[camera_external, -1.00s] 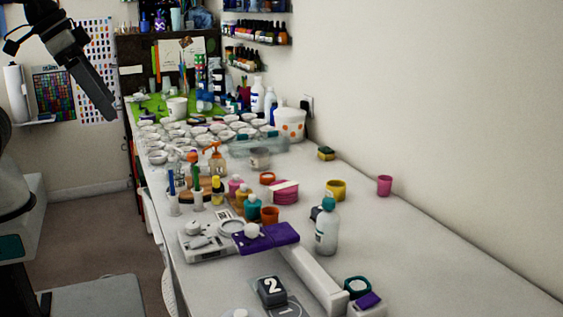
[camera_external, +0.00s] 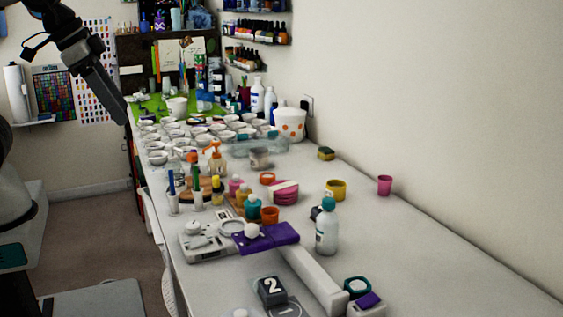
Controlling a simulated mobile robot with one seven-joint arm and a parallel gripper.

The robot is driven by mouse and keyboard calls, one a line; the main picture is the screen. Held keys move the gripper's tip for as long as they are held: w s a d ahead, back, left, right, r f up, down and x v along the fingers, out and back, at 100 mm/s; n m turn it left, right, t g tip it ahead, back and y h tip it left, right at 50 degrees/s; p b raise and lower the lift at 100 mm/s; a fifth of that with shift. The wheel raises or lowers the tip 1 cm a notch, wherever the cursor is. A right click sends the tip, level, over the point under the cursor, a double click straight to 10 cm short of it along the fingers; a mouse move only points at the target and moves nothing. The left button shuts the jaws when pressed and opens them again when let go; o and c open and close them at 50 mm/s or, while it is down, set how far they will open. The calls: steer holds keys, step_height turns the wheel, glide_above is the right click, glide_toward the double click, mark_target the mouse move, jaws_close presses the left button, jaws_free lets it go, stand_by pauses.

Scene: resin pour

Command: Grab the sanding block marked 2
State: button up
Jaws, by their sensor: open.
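The sanding block marked 2 (camera_external: 271,291) is a dark block with a white numeral 2. It sits near the front of the white table, at the bottom middle of the external view. It rests on or against a grey piece marked 1 (camera_external: 287,310), partly cut off by the frame edge. My gripper (camera_external: 118,112) is at the upper left, raised beyond the table's left edge, pointing down and to the right. It is far from the block and holds nothing that I can see. Its fingertips are small and dark here.
A long white bar (camera_external: 313,277) lies right of the block. A purple item (camera_external: 266,237) lies behind it, with a white device (camera_external: 205,241) to its left. A teal-capped bottle (camera_external: 327,229) stands nearby. Several cups and jars crowd the table farther back. The table's right side is mostly clear.

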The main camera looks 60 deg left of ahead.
steer(key=w+d+f+m+y+b, duration=0.1)
steer(key=w+f+m+b, duration=0.35)
steer(key=f, duration=0.35)
steer(key=w+f+m+y+b, duration=0.2)
steer(key=w+f+m+b, duration=0.1)
steer(key=f+m+b, duration=0.3)
steer(key=w+d+f+m+y+b, duration=0.1)
steer(key=w+f+m+b, duration=0.35)
steer(key=f, duration=0.45)
steer(key=s+d+f+m+t+h+b, duration=0.1)
steer(key=s+d+m+t+h+b, duration=0.25)
steer(key=d+m, duration=0.75)
steer(key=s+d+f+m+t+h+b, duration=0.25)
steer(key=d+m+t, duration=0.25)
steer(key=d+m, duration=0.55)
steer(key=p, duration=0.6)
glide_toward(275, 284)
steer(key=w+b, duration=0.1)
steer(key=w+n+b, duration=0.1)
steer(key=shift+w+d+f+g+y, duration=0.25)
steer(key=shift+d+f+y, duration=0.05)
steer(key=shift+d+f, duration=0.1)
steer(key=shift+b+x, duration=0.85)
steer(key=shift+x, duration=2.2)
steer(key=shift+a+r, duration=0.1)
